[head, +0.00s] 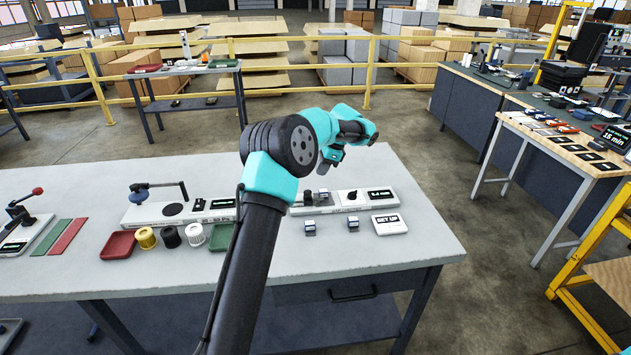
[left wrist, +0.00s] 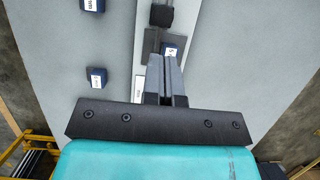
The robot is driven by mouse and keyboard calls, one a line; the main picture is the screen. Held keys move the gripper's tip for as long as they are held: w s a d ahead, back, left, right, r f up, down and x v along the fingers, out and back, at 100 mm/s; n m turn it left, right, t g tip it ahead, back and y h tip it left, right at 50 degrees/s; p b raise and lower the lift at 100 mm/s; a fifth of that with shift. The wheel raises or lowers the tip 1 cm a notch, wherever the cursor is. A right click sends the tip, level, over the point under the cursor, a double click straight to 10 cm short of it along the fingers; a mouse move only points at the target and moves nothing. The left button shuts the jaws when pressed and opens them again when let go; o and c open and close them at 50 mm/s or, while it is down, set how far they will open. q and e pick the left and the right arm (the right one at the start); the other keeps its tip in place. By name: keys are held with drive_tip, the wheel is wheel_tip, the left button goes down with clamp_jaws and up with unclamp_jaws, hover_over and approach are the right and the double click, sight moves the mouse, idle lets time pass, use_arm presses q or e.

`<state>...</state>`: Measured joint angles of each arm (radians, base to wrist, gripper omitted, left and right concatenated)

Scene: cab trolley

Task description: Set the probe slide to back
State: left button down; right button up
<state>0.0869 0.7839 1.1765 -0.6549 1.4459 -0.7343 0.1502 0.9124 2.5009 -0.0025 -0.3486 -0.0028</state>
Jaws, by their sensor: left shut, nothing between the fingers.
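The white instrument (head: 370,206) with a display and a black knob (head: 352,196) lies on the grey table. A dark block (head: 308,199) stands near its left end, and a small labelled block (head: 323,196) sits beside it. I cannot tell for sure which part is the probe slide. My left gripper (head: 323,168) is above this left end, shut and empty. In the left wrist view its closed fingers (left wrist: 164,72) point at the instrument, close to the labelled block (left wrist: 172,48) and a dark part (left wrist: 150,42). The fingers hide what lies under them. My right gripper is out of view.
Two loose small blocks (head: 310,228) (head: 352,225) and a "SET UP" sign (head: 390,224) stand in front of the instrument. Spools (head: 170,237), a red tray (head: 118,244) and another device (head: 180,211) are to the left. The table's front right is clear.

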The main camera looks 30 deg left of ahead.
sight(308, 197)
use_arm(q)
drive_tip(key=shift+v, duration=1.05)
drive_tip(key=w+d, duration=0.3)
drive_tip(key=w, duration=0.1)
drive_tip(key=shift+w+d, duration=0.1)
drive_tip(key=shift+d, duration=0.3)
drive_tip(key=shift+f, duration=0.15)
drive_tip(key=x, duration=0.9)
drive_tip(key=shift+a+f, duration=0.1)
drive_tip(key=shift+f, duration=0.15)
drive_tip(key=s+a, duration=0.2)
drive_tip(key=shift+s+a+f, duration=0.15)
drive_tip(key=shift+s+a, duration=0.05)
drive_tip(key=shift+a, duration=0.05)
drive_tip(key=shift+s+a, duration=0.3)
